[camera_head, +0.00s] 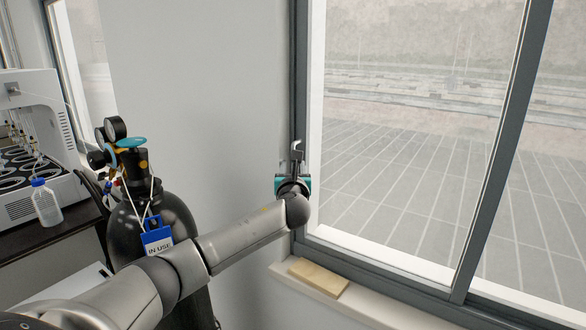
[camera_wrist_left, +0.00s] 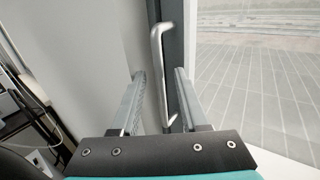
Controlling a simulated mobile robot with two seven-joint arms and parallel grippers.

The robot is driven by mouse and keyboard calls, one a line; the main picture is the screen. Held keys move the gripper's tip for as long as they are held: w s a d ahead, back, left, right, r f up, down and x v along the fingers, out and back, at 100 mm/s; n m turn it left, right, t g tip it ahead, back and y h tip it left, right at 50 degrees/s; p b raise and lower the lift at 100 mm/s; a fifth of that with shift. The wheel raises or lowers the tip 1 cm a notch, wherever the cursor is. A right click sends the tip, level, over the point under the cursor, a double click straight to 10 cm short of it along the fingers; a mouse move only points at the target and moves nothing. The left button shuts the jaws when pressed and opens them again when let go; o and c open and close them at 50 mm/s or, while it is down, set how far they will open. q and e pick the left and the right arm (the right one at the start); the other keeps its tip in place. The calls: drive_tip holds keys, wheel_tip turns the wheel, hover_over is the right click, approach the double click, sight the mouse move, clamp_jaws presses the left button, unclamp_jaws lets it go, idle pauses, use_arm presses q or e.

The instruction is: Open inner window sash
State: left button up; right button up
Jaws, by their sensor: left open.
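The window sash (camera_head: 301,70) has a dark grey frame around a large pane, and its left upright meets the wall. In the left wrist view, a silver bar handle (camera_wrist_left: 156,55) stands on the grey sash upright (camera_wrist_left: 173,35). My left gripper (camera_head: 297,160) is at this upright in the head view, at about mid-height. In the left wrist view, my left gripper (camera_wrist_left: 159,76) is open, with one finger on each side of the handle. The handle appears between the fingers, and I cannot tell if either finger touches it. My right gripper is not in view.
A black gas cylinder (camera_head: 176,210) with gauges and a blue "IN USE" tag (camera_head: 157,236) stands left of the window, behind my arm. A wooden block (camera_head: 318,277) lies on the white sill (camera_head: 352,306). A bottle (camera_head: 46,203) and white instrument (camera_head: 38,110) are on a dark bench.

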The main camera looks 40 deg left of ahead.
use_arm(q)
drive_tip(key=shift+c, duration=0.3)
clamp_jaws()
idle(1.1)
